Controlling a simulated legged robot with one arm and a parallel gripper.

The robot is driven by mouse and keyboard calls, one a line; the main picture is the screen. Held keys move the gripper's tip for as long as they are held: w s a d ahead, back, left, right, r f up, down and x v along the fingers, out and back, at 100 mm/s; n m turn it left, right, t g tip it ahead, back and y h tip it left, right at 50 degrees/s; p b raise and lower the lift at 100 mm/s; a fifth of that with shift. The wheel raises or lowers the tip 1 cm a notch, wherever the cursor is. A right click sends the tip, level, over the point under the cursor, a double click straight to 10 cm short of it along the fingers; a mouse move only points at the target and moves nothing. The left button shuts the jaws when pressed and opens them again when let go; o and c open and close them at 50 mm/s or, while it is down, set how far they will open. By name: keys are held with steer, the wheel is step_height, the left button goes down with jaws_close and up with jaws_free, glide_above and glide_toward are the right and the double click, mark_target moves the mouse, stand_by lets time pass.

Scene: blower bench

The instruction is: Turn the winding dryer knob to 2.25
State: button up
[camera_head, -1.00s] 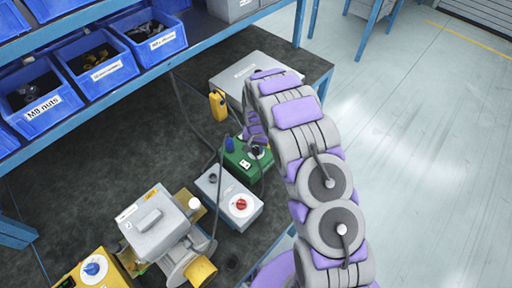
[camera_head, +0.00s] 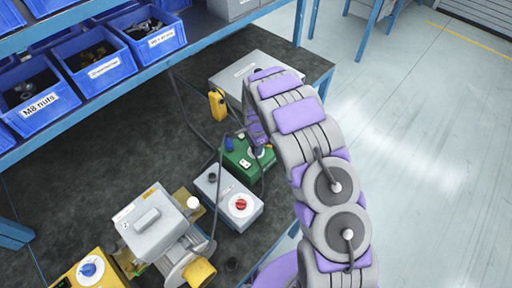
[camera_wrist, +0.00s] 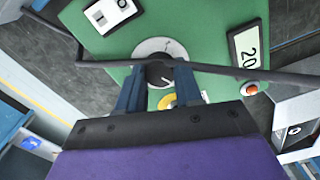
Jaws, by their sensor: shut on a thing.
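The green box (camera_head: 240,162) stands on the dark bench in the head view, partly behind my arm. In the wrist view the green box (camera_wrist: 205,30) fills the upper middle. Its dark round knob (camera_wrist: 160,73) sits on a white dial plate (camera_wrist: 148,47) with a tick mark. My gripper (camera_wrist: 159,70) is shut on this knob, one blue finger on each side. A display (camera_wrist: 248,48) on the box shows "20", perhaps cut off. No name on the box can be read, and the knob's setting is not readable.
A dark cable (camera_wrist: 225,70) crosses the panel close to my fingers. A grey box with a red knob (camera_head: 241,203), a grey motor unit (camera_head: 152,222) and a yellow box with a blue knob (camera_head: 89,269) stand to the left. Blue bins (camera_head: 103,70) line the shelf.

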steer(key=shift+w+r+m, duration=0.1)
steer(key=shift+w+m, duration=0.1)
steer(key=shift+m, duration=0.4)
steer(key=o, duration=1)
steer(key=shift+s+a, duration=0.1)
steer(key=shift+o, duration=0.2)
step_height(320, 180, up, 17)
steer(key=p, duration=0.1)
